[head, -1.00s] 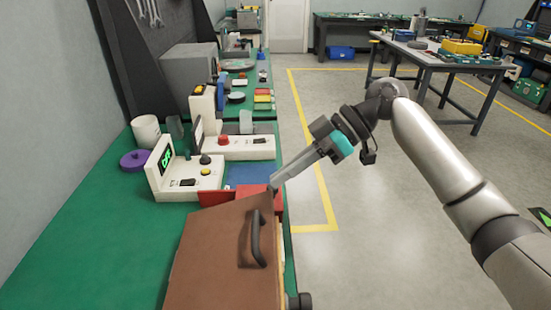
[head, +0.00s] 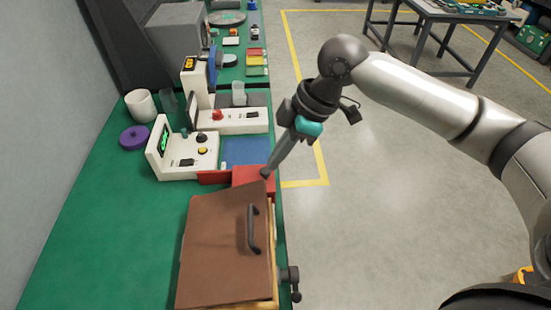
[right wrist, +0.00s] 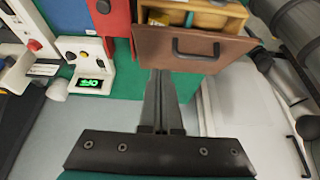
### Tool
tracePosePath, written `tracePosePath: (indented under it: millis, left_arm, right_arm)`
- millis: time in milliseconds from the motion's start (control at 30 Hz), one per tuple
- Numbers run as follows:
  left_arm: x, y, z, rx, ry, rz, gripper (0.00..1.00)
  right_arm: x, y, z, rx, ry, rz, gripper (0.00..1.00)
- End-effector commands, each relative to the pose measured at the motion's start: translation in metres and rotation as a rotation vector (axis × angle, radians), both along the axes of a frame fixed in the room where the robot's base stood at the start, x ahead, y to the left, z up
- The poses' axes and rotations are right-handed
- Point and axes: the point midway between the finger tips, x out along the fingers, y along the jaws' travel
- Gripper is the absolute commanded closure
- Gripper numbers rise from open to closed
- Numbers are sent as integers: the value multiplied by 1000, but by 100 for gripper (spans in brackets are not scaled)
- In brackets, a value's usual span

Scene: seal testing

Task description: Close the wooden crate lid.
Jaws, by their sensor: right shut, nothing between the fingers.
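The brown lid (head: 215,240) with its dark handle (head: 252,230) is tilted over the light wooden crate (head: 273,250) at the bench's right edge. In the right wrist view the lid (right wrist: 158,45) stands partly open, and small items show inside the crate (right wrist: 215,20) past its edge. My right gripper (head: 266,174) is shut and empty, pointing down at the lid's far edge. In the wrist view its fingertips (right wrist: 161,72) overlap the lid's edge; I cannot tell whether they touch it. My left gripper is not in view.
A red bin (head: 252,178) and a blue mat (head: 245,150) lie just beyond the lid. White test devices (head: 190,155), a purple disc (head: 133,138) and a white cup (head: 140,104) stand further left. The green bench (head: 110,240) left of the crate is clear.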

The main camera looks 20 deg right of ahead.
Motion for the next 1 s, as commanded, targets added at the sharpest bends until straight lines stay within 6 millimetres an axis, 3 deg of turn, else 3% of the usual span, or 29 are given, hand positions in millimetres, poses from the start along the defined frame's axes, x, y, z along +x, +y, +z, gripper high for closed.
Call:
tracePosePath:
  millis: [367,500,700,1000]
  left_arm:
    - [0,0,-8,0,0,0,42]
    - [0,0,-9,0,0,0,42]
    - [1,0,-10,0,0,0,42]
    - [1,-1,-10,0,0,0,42]
  right_arm:
    - [9,34,-74,3,4,2,100]
    - [7,26,-95,-1,4,-1,100]
    - [5,21,-109,1,2,1,100]
    - [5,20,-111,0,0,1,100]
